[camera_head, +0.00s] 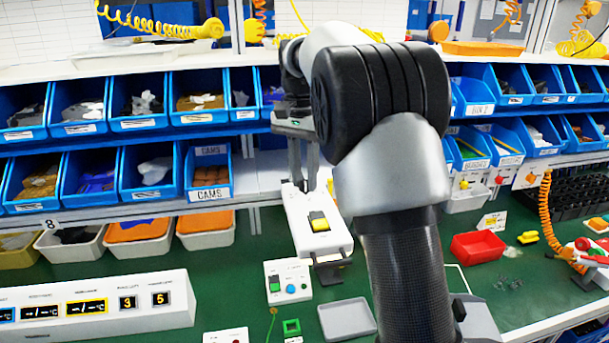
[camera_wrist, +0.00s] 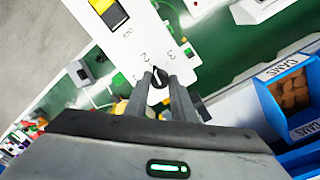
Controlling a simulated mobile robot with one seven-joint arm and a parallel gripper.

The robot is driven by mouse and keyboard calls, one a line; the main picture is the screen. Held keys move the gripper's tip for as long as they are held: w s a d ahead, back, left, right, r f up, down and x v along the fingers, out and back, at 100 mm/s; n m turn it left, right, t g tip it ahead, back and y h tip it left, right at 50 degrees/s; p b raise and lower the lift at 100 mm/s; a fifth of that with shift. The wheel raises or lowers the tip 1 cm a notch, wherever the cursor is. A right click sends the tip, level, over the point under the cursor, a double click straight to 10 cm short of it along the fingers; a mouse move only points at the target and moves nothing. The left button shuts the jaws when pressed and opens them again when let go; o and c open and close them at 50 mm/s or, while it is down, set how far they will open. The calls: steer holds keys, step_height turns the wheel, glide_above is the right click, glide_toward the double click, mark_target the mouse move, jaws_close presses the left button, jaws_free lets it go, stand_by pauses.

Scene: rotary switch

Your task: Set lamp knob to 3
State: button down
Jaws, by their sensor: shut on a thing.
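A white control box (camera_head: 325,240) stands on the green bench in the head view, with a yellow rocker switch on it. In the wrist view, the white panel (camera_wrist: 150,38) carries a small black knob (camera_wrist: 158,74) with a pale mark. The printed numbers 2 and 3 show beside the knob, and a 1 is partly visible at its left. My gripper (camera_wrist: 160,86) is shut on the knob, one finger on each side. The exact knob setting is hard to read.
Blue bins (camera_head: 208,178) line the shelves behind the box. A small white button box (camera_head: 288,282) and a grey tray (camera_head: 347,318) lie in front. A white display unit (camera_head: 95,309) stands at left. A red bin (camera_head: 477,246) is at right.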

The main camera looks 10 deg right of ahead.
mark_target(305, 180)
steer(key=m, duration=0.5)
steer(key=shift+w+m, duration=0.1)
steer(key=shift+m, duration=2.4)
steer(key=shift+d, duration=0.1)
steer(key=c, duration=1.5)
jaws_free()
steer(key=shift+r, duration=0.1)
steer(key=shift+w+r, duration=0.15)
steer(key=shift+r, duration=2.8)
steer(key=shift+w+r, duration=0.1)
steer(key=shift+r, duration=2.85)
